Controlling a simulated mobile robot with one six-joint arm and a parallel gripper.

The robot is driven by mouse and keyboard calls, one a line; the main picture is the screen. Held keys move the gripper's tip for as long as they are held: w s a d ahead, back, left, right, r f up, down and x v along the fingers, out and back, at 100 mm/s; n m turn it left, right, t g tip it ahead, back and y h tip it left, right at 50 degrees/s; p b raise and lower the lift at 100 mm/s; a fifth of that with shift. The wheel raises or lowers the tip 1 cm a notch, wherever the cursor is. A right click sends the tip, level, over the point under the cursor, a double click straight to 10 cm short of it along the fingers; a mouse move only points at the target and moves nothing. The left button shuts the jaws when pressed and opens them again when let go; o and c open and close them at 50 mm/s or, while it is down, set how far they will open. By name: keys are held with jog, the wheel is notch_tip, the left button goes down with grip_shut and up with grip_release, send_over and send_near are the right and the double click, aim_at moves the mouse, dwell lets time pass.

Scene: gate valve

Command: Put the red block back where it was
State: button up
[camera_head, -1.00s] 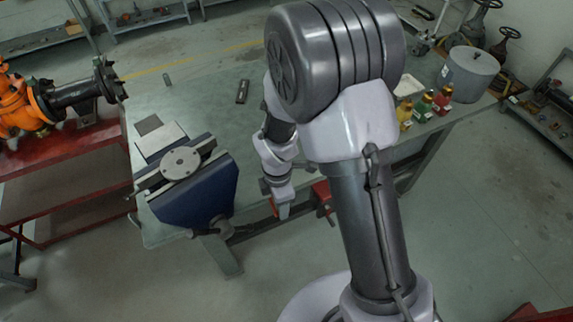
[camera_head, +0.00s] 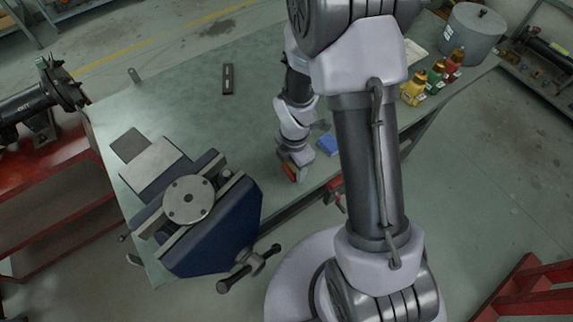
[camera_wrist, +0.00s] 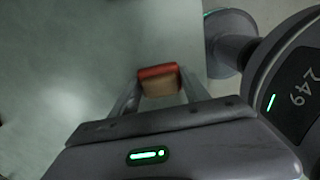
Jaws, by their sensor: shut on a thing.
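The red block (camera_wrist: 158,72) sits between the two fingers of my gripper (camera_wrist: 158,88) in the wrist view, with its red edge and a brownish face showing. My gripper is shut on it. In the head view my gripper (camera_head: 290,172) is by the front edge of the green workbench (camera_head: 190,90), right of the vise. A small orange-red part of the block (camera_head: 289,173) shows there. I cannot tell whether the block touches the bench top.
A blue block (camera_head: 327,145) lies right of my gripper. A blue vise (camera_head: 215,225) stands at the left front. Bottles (camera_head: 425,85) and a grey pot (camera_head: 472,35) stand at the right. A dark bar (camera_head: 228,79) lies farther back. The middle of the bench is clear.

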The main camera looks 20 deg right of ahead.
jog(key=shift+s+d+r, duration=0.1)
jog(key=shift+s+d, duration=0.05)
jog(key=shift+d, duration=0.2)
jog(key=o, duration=1.5)
jog(key=shift+c, duration=0.2)
jog(key=shift+a, duration=0.1)
